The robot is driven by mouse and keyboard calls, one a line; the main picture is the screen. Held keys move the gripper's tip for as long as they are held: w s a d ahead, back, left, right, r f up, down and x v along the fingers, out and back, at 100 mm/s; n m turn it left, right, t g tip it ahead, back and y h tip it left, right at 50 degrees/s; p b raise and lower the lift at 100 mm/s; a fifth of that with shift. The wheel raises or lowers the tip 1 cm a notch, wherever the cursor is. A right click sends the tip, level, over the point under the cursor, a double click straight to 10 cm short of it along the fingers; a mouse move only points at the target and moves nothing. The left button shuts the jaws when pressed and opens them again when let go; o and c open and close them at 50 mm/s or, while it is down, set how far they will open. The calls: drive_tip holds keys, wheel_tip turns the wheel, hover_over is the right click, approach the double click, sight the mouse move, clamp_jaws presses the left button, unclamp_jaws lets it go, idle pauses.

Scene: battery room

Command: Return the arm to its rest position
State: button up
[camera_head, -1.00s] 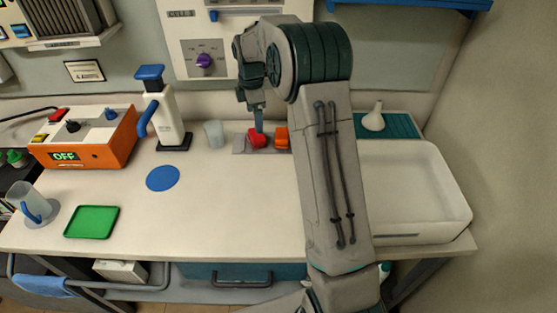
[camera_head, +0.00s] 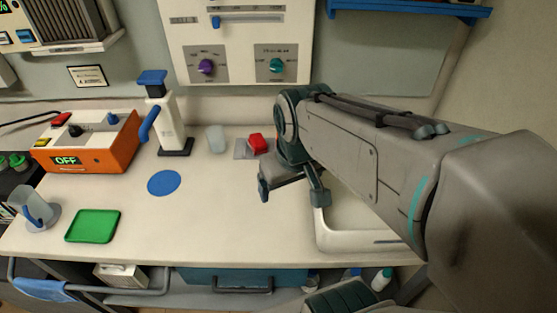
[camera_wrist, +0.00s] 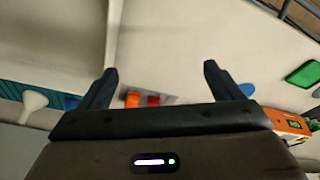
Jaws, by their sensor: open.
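My gripper (camera_head: 291,190) is over the right part of the bench, near the left edge of the white basin (camera_head: 340,247). Its two fingers are spread apart with nothing between them. In the wrist view my gripper (camera_wrist: 157,82) is also open and empty over the pale benchtop. My arm reaches in from the right and covers much of the basin in the head view.
A red block (camera_head: 258,143) sits at the bench's back on a grey plate (camera_head: 242,150). An orange block (camera_wrist: 132,100) shows beside it in the wrist view. A white-and-blue press (camera_head: 168,115), orange box (camera_head: 90,148) and green tray (camera_head: 93,226) stand left. Middle front is clear.

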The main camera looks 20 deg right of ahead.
drive_tip(key=shift+s+f+m, duration=0.25)
drive_tip(key=shift+s+m, duration=0.05)
drive_tip(key=shift+s, duration=0.3)
drive_tip(key=shift+s+f+m, duration=0.25)
drive_tip(key=shift+s+m, duration=0.05)
drive_tip(key=shift+s, duration=0.25)
idle(0.4)
